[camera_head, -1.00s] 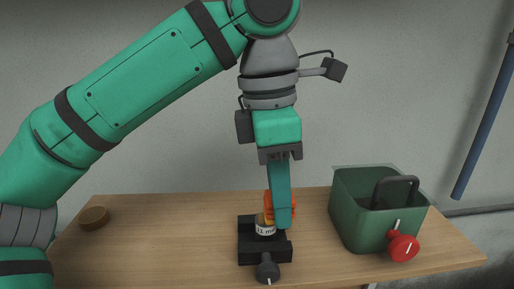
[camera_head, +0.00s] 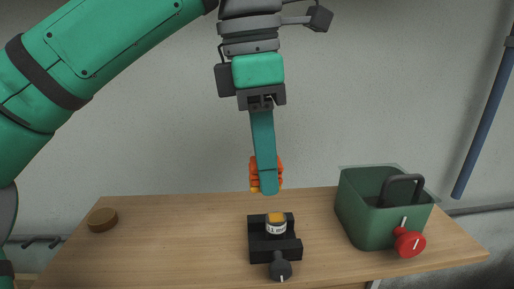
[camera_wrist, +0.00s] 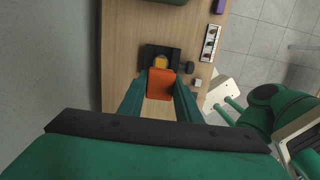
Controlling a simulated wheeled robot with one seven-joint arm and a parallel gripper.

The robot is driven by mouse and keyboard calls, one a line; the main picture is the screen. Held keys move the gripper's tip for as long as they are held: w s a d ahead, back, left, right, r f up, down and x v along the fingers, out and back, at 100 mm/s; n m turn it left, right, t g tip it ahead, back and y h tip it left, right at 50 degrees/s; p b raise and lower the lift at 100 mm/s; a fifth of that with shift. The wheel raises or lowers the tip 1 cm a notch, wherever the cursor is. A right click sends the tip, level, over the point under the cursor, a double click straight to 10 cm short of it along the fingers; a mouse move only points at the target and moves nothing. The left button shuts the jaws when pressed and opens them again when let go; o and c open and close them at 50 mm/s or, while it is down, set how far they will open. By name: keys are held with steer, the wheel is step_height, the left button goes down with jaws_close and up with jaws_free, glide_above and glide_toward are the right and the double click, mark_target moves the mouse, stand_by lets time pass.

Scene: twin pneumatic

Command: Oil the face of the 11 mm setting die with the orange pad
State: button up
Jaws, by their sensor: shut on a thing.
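The setting die (camera_head: 276,226) stands upright in a black holder (camera_head: 262,244) with a dark knob at its front. Its label is only partly readable now. Its top face looks amber. My gripper (camera_head: 266,188) is shut on the orange pad (camera_head: 280,172) and holds it in the air above the die, clear of it. In the wrist view the orange pad (camera_wrist: 160,84) sits between my two fingers, and the die's amber top (camera_wrist: 161,62) shows just beyond it. The pad's underside is hidden.
A green bin (camera_head: 365,222) with a dark handle stands at the right, a red knob (camera_head: 410,243) at its front. A round brown disc (camera_head: 103,220) lies at the table's left. The wooden table (camera_head: 180,240) between is clear. The wrist view shows a small tray (camera_wrist: 211,42) near the table edge.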

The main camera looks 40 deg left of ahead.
steer(key=shift+r, duration=0.8)
steer(key=shift+w+r, duration=0.15)
steer(key=shift+r, duration=0.05)
steer(key=shift+s+a, duration=0.1)
steer(key=shift+s, duration=0.2)
